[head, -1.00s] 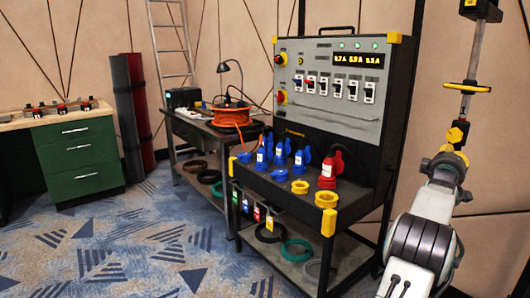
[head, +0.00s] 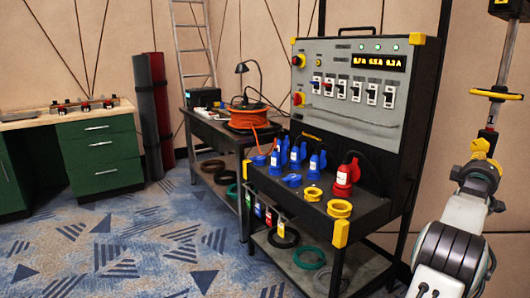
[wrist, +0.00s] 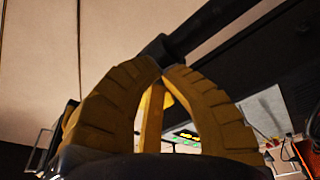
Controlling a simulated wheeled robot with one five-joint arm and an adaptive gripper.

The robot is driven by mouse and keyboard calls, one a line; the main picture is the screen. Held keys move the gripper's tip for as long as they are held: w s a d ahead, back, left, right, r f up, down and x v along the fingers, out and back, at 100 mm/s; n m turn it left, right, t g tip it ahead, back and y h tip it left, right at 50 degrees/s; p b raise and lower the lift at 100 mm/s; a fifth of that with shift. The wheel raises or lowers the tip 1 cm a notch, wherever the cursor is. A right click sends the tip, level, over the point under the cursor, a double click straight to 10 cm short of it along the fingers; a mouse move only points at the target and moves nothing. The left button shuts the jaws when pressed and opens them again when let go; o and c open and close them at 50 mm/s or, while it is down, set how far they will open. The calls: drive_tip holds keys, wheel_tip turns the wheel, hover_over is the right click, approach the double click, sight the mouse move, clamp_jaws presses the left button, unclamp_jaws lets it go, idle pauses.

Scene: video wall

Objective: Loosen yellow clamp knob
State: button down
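In the head view my gripper (head: 483,148) is at the far right, at the end of my arm, beside a thin upright rod. A flat yellow knob-like disc (head: 497,94) sits on that rod just above it; I cannot tell if this is the clamp knob. In the wrist view my two ridged yellow fingers (wrist: 166,72) arch inward and their tips come together below a dark rod (wrist: 205,27). A yellow bar (wrist: 150,115) shows between the fingers; I cannot tell if it is part of the gripper. Whether anything is pinched at the tips is hidden.
A black power console (head: 360,100) with switches and lit displays stands left of my arm. Its shelf holds blue and red plugs (head: 347,175) and yellow rings (head: 339,208). A dark bench (head: 215,130) with an orange cable reel, a ladder and green drawers (head: 100,150) stand farther left. The carpet is clear there.

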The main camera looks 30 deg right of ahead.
drive_tip(key=shift+w+r, duration=0.35)
drive_tip(key=shift+r, duration=0.25)
idle(1.3)
drive_tip(key=shift+s, duration=0.15)
idle(0.5)
drive_tip(key=shift+s+r, duration=0.1)
drive_tip(key=shift+r, duration=0.1)
drive_tip(key=shift+s+r, duration=0.25)
drive_tip(key=shift+r, duration=0.3)
drive_tip(key=shift+s+r, duration=0.2)
drive_tip(key=shift+r, duration=0.35)
drive_tip(key=shift+s+f+b, duration=0.2)
drive_tip(key=shift+f+b, duration=0.05)
drive_tip(key=shift+b, duration=0.2)
